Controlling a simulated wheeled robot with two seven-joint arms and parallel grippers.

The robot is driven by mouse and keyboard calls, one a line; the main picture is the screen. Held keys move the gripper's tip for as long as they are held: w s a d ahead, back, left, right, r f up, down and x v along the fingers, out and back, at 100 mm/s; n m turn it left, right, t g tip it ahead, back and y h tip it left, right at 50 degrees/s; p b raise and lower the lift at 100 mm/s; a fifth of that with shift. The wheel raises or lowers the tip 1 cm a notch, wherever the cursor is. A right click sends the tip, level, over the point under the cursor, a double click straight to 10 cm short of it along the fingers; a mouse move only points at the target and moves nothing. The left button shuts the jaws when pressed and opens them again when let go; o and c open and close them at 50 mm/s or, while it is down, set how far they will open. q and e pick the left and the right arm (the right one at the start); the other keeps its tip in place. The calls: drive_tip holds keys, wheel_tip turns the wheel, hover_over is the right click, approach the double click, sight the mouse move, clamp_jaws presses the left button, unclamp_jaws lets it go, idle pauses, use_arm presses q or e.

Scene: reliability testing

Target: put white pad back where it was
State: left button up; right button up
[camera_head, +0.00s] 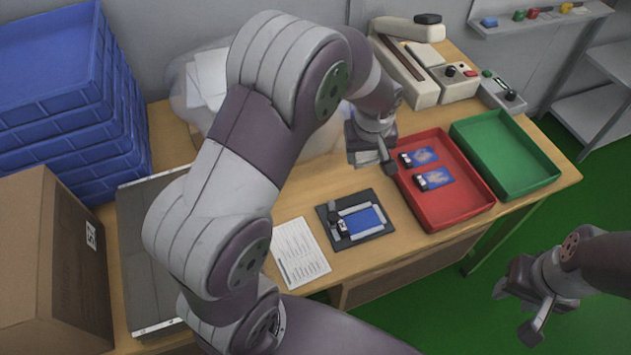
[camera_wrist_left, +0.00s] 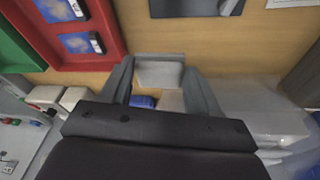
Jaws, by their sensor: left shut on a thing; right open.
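My left gripper (camera_head: 372,158) is above the table, beside the left edge of the red tray. In the left wrist view its two fingers (camera_wrist_left: 158,88) stand on either side of a whitish pad (camera_wrist_left: 158,72) and are shut on it. My right gripper (camera_head: 522,302) is open and empty, over the green floor.
The red tray (camera_head: 472,207) holds two blue-and-black items; an empty green tray (camera_head: 540,155) is right of it. A dark fixture with a blue panel (camera_head: 362,221) and a paper sheet (camera_head: 300,252) lie in front. Blue crates (camera_head: 45,85) and a cardboard box (camera_head: 75,265) are left.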

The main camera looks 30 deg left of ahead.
use_arm(q)
drive_tip(key=s+a+f, duration=0.1)
drive_tip(key=a+f, duration=0.1)
drive_tip(key=a, duration=0.1)
drive_tip(key=s+a+f+p, duration=0.1)
drive_tip(key=a+f, duration=0.1)
drive_tip(key=a, duration=0.1)
drive_tip(key=s+a+f, duration=0.1)
drive_tip(key=a+f, duration=0.1)
drive_tip(key=a, duration=0.1)
drive_tip(key=shift+s+a+f, duration=0.1)
drive_tip(key=shift+s+a, duration=0.1)
drive_tip(key=shift+a, duration=0.2)
drive_tip(key=shift+s+a+f, duration=0.1)
drive_tip(key=shift+a+f, duration=0.15)
drive_tip(key=shift+f, duration=0.05)
drive_tip(key=shift+s+x, duration=0.2)
drive_tip(key=shift+x, duration=0.75)
drive_tip(key=shift+s+x, duration=0.25)
drive_tip(key=shift+x, duration=0.7)
drive_tip(key=shift+d+f, duration=0.15)
drive_tip(key=shift+d, duration=0.05)
drive_tip(key=o, duration=1.4)
drive_tip(key=shift+o, duration=0.2)
